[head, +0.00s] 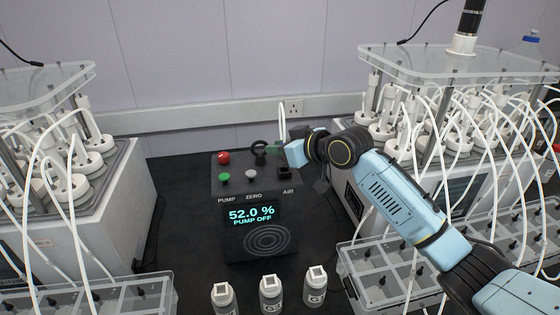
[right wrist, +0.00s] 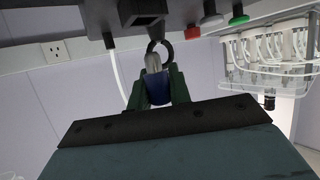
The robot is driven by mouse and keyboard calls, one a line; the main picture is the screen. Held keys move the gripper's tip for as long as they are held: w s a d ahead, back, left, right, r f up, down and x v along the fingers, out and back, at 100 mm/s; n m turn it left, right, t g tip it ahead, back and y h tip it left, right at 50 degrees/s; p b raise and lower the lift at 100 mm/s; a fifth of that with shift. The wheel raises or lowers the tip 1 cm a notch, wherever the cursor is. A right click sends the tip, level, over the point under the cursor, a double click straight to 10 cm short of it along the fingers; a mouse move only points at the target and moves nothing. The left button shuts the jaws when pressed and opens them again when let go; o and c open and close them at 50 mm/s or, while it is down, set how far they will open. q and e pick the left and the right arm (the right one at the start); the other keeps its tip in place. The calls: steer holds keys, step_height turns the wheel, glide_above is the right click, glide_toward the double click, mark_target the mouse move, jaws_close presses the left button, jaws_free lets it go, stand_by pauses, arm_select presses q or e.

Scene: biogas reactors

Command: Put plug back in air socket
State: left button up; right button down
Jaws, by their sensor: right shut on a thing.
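The black analyser box (head: 262,205) stands mid-table, its screen reading 52.0 % and PUMP OFF. Its dark square air socket (head: 285,173) is on the top right, above the AIR label. The socket also shows at the upper edge of the right wrist view (right wrist: 142,10). My right gripper (head: 273,148) is over the back of the box, behind the socket. In the right wrist view its green fingers are shut on the plug (right wrist: 157,88), which has a blue body and pale tip. The plug is apart from the socket. In the head view the plug is mostly hidden. My left gripper is not in view.
A black ring (head: 258,147) is just beyond the fingertips. Red (head: 223,158), green (head: 224,177) and grey (head: 251,174) buttons are on the box. A white tube (head: 283,124) rises behind the gripper. Reactor racks flank both sides; several bottles (head: 271,293) stand in front.

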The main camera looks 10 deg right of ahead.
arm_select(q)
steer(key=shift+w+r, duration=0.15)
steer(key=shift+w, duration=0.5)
arm_select(e)
steer(key=shift+f, duration=2.1)
steer(key=c, duration=1.3)
jaws_free()
steer(key=shift+f, duration=0.15)
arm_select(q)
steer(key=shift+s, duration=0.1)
arm_select(e)
steer(key=shift+r, duration=0.3)
steer(key=shift+s+d, duration=0.2)
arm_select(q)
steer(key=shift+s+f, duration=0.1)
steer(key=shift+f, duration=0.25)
arm_select(e)
steer(key=v, duration=1.1)
steer(key=shift+s, duration=0.2)
